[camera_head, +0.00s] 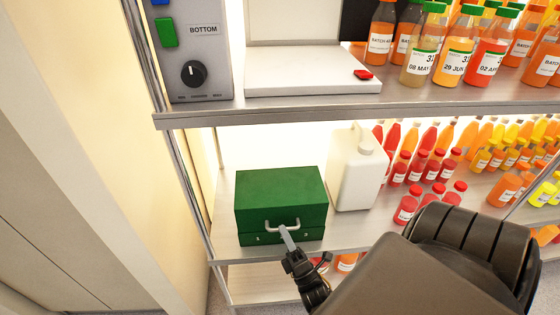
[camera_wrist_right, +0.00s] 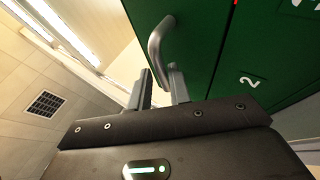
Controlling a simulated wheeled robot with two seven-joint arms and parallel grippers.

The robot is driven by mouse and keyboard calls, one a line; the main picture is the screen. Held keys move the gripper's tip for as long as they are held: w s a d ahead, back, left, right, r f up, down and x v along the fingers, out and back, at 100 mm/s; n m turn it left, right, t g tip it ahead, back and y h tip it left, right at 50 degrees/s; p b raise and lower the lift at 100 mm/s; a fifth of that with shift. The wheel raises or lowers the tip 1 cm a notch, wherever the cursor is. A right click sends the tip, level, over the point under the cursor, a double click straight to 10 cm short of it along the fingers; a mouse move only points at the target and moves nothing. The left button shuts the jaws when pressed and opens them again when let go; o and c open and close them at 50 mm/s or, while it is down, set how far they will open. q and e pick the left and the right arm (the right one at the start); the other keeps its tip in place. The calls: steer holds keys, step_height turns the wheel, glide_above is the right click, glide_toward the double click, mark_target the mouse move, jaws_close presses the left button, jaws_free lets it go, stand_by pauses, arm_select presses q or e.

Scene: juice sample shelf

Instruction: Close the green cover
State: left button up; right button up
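A green box (camera_head: 280,200) stands on the middle shelf. Its green cover (camera_head: 277,187) lies down on the lower part, which bears the numbers 1 and 2; I see no clear gap along the seam. A grey handle (camera_head: 283,226) sticks out at the front and also shows in the right wrist view (camera_wrist_right: 155,42). My right gripper (camera_head: 287,236) is at the handle. In the right wrist view its two fingers (camera_wrist_right: 161,84) are close together, with the handle's lower end between them; the exact contact is partly hidden. My left gripper is not in view.
A white jug (camera_head: 358,178) stands close to the box's right. Several red-capped bottles (camera_head: 408,203) are farther right. Above, the upper shelf (camera_head: 330,110) holds a white plate, a grey control panel (camera_head: 197,50) and bottles. A metal post (camera_head: 186,165) stands left of the box.

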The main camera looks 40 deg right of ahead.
arm_select(q)
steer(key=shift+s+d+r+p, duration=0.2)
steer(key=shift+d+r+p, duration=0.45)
steer(key=shift+p, duration=0.25)
arm_select(e)
steer(key=s+a, duration=0.2)
steer(key=s, duration=1)
steer(key=shift+s+a, duration=0.15)
steer(key=shift+s, duration=0.05)
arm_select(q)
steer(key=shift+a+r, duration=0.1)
arm_select(e)
steer(key=shift+r, duration=0.1)
